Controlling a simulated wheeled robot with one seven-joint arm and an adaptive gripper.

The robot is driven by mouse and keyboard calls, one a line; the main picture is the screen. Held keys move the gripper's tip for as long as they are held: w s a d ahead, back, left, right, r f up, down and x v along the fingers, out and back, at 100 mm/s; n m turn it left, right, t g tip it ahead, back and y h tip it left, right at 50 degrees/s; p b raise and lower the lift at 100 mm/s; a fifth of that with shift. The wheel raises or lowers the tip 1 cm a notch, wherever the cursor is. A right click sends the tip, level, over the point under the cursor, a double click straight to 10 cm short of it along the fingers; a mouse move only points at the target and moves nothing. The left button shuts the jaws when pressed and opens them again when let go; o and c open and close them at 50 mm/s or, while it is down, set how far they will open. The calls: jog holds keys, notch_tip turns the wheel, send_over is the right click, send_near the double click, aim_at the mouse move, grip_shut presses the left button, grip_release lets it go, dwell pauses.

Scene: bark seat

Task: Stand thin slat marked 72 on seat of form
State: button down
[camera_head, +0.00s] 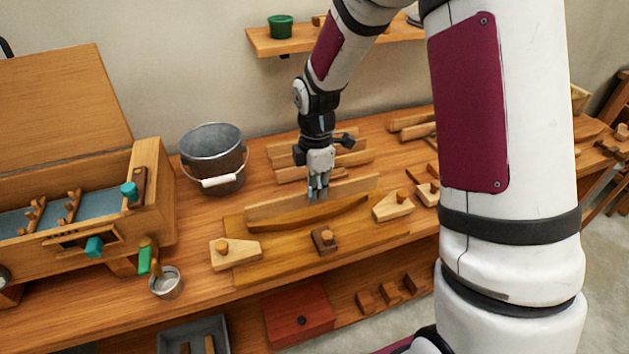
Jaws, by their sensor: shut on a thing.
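A long thin pale slat (353,187) stands on its long edge behind a darker curved wooden piece on the form (385,232). The form is a flat board lying on the bench. My gripper (318,192) points down and is shut on the slat near its middle. The fingers hide that part of the slat. No number can be read on the slat at this size. I cannot tell whether its lower edge touches the board, because the curved piece (290,219) hides part of it.
Pale wedge blocks (240,255) (388,208) and a dark block (323,241) sit around the form. More slats (290,174) lie behind my gripper. A metal bucket (213,165) and an open wooden chest (155,205) stand left. A small metal cup (166,287) is near the front edge.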

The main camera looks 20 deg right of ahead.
aim_at(316, 213)
jog(key=shift+f+b, duration=1.85)
jog(key=shift+f, duration=2.25)
jog(key=shift+f, duration=0.15)
jog(key=c, duration=1.7)
grip_release()
jog(key=shift+o, duration=0.2)
jog(key=shift+r+p, duration=2.75)
jog(key=shift+r, duration=2.8)
